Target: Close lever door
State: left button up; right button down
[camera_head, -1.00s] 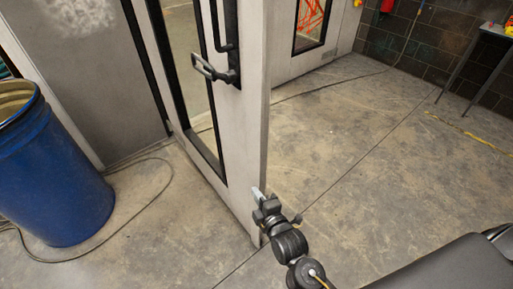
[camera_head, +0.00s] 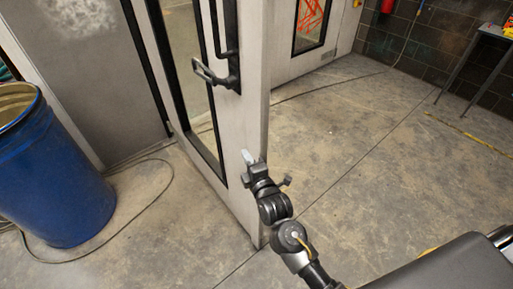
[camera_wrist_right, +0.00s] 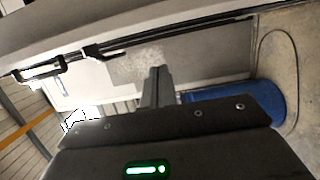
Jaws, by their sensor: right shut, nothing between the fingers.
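The lever door (camera_head: 236,125) is a pale grey panel with a tall dark-framed window, standing ajar in the head view. Its black lever handle (camera_head: 212,74) is high on the door near the edge; it also shows at the upper left of the right wrist view (camera_wrist_right: 42,71). My right gripper (camera_head: 248,158) is shut and empty, in front of the door near its free edge, well below the handle. I cannot tell whether it touches the door. In the right wrist view its fingers (camera_wrist_right: 157,86) are together. My left gripper is not in view.
A blue drum (camera_head: 52,175) stands at the left with a cable (camera_head: 150,205) on the floor beside it. A second door panel (camera_head: 290,55) stands behind. A table (camera_head: 490,35) is at the back right. The concrete floor right of the door is mostly clear.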

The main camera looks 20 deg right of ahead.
aim_at(257, 150)
jog(key=d, duration=0.1)
jog(key=w+d+p, duration=0.1)
jog(key=w+d, duration=0.1)
jog(key=shift+d, duration=0.35)
